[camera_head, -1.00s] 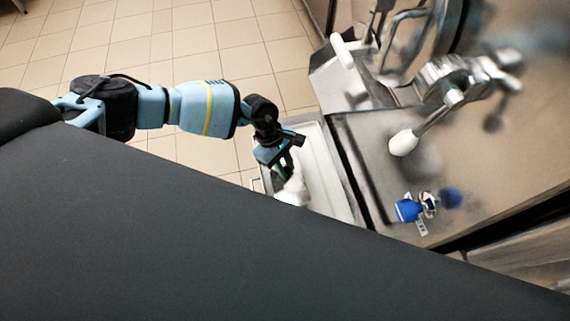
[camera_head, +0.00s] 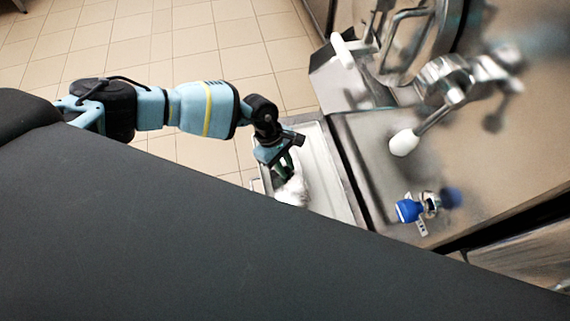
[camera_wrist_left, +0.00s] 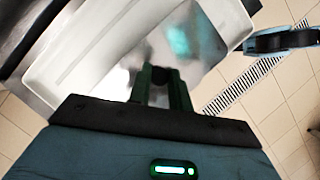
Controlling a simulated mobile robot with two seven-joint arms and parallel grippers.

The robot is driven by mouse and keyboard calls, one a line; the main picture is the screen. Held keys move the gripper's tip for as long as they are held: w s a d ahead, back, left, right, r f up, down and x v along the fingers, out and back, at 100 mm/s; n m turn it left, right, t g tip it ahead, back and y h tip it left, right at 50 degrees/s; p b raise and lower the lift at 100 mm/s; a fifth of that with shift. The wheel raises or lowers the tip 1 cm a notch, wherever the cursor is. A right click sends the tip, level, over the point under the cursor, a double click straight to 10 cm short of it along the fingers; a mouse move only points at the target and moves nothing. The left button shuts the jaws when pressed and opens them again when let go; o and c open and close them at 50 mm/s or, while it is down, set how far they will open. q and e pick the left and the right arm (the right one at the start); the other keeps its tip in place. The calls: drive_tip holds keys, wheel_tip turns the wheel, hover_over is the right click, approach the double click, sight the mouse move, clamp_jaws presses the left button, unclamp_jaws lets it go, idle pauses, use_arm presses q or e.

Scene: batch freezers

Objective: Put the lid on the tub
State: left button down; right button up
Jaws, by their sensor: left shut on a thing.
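My left gripper (camera_head: 285,166) is over the pale tray beside the machine, its fingers pointing down. In the left wrist view the left gripper (camera_wrist_left: 160,84) is shut, with a small dark piece between its fingertips. A whitish thing (camera_head: 291,193), which looks like the lid, is at the fingertips in the head view. Its lower part is cut off by the dark surface in front. In the left wrist view a pale, shiny surface lies beyond the fingers, and I cannot tell its outline. I cannot make out the tub as a separate thing. My right gripper is not in view.
The white tray (camera_head: 334,187) has a raised rim and also shows in the left wrist view (camera_wrist_left: 62,72). Right of it stands a metal machine with a white-knobbed lever (camera_head: 403,142) and a blue knob (camera_head: 408,210). Tiled floor (camera_head: 200,42) lies open behind my left arm.

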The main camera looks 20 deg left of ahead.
use_arm(q)
drive_tip(key=shift+f, duration=0.1)
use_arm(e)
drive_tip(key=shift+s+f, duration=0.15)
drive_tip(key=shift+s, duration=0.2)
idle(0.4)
use_arm(q)
drive_tip(key=c, duration=1.1)
unclamp_jaws()
drive_tip(key=shift+o, duration=0.3)
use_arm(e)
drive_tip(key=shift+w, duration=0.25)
use_arm(q)
drive_tip(key=o, duration=0.5)
drive_tip(key=shift+c, duration=0.2)
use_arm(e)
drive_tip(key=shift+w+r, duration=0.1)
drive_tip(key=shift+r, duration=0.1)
